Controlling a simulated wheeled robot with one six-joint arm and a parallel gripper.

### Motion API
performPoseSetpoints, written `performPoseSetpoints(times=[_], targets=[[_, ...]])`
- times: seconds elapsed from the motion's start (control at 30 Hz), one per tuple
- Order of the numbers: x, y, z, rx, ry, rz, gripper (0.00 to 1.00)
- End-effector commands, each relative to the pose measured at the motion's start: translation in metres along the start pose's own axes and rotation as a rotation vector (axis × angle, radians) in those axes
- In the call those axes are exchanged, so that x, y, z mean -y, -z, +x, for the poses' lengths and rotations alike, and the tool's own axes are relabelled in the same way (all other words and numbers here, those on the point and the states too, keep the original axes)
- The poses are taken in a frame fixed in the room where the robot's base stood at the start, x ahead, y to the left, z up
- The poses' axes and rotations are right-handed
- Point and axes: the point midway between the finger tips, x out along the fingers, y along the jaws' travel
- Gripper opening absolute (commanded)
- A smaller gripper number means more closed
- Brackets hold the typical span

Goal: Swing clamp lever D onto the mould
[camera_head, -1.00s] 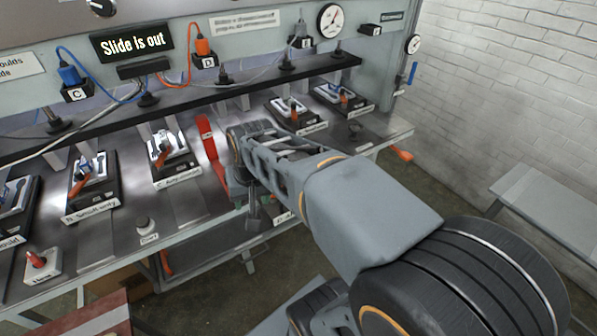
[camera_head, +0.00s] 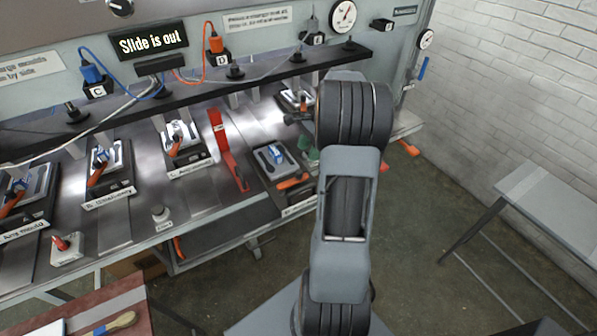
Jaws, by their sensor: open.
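My gripper's jaws are hidden behind my arm.
The sign (camera_head: 152,40) reads "Slide is out". A red bar (camera_head: 226,150) stands left of the mould. A green part (camera_head: 308,149) is close to its right. Other moulds with orange levers, such as one (camera_head: 186,140), line the bench. A grey table (camera_head: 550,195) is far right.

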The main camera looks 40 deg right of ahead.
Motion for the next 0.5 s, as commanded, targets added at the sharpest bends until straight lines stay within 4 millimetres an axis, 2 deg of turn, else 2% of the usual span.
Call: performPoseSetpoints(times=[0.1,0.3,0.5], targets=[[0.000,-0.001,0.025,0.002,-0.005,-0.002,0.52],[0.000,-0.001,0.059,0.001,-0.004,-0.003,0.52],[0.000,-0.001,0.082,0.001,-0.002,-0.004,0.52]])
